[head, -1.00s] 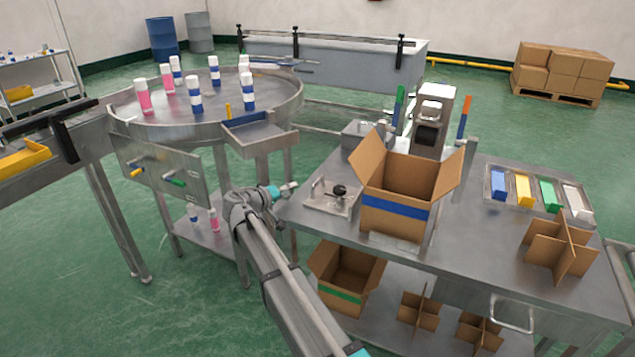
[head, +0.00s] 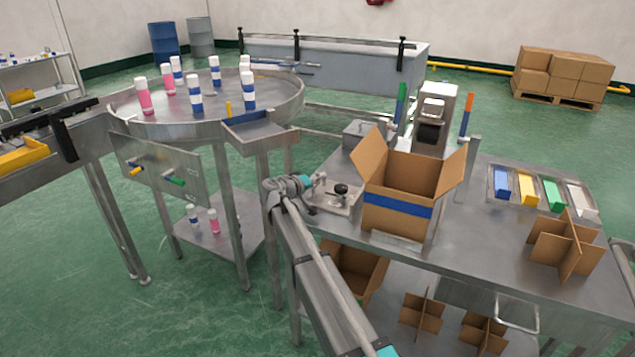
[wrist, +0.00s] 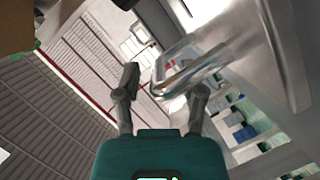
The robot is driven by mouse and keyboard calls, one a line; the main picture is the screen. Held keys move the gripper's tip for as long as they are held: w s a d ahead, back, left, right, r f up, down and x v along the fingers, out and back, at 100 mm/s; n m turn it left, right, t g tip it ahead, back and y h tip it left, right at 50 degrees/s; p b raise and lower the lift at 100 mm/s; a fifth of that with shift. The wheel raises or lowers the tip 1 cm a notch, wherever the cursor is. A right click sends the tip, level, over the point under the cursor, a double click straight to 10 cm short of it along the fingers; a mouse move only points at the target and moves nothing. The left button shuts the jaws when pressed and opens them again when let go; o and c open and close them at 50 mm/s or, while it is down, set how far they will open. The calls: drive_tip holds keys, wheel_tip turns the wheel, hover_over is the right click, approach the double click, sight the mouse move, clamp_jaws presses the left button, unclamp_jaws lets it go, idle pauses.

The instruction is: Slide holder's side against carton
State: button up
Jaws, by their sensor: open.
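The open cardboard carton (head: 397,212) with a blue band stands upright on the steel table, flaps spread. The likely holder is a flat metal fixture (head: 325,203) with a black knob, just left of the carton with a small gap. My gripper (head: 316,179) is at the table's left edge, beside the fixture's left end; contact cannot be told. In the wrist view my gripper (wrist: 165,82) has its two fingers apart with nothing clearly held. A shiny metal piece shows beyond the fingers there, too unclear to name.
A grey box (head: 366,133) and an upright device (head: 435,120) stand behind the carton. Coloured blocks in a tray (head: 488,190) and a cardboard divider (head: 563,245) are at the right. The round table (head: 205,118) with bottles is at the left.

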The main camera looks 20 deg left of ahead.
sight(332, 196)
drive_tip(key=shift+w+d, duration=0.1)
drive_tip(key=shift+w, duration=0.1)
clamp_jaws()
idle(0.3)
drive_tip(key=d, duration=0.5)
drive_tip(key=shift+s+d, duration=0.15)
drive_tip(key=shift+s, duration=0.1)
unclamp_jaws()
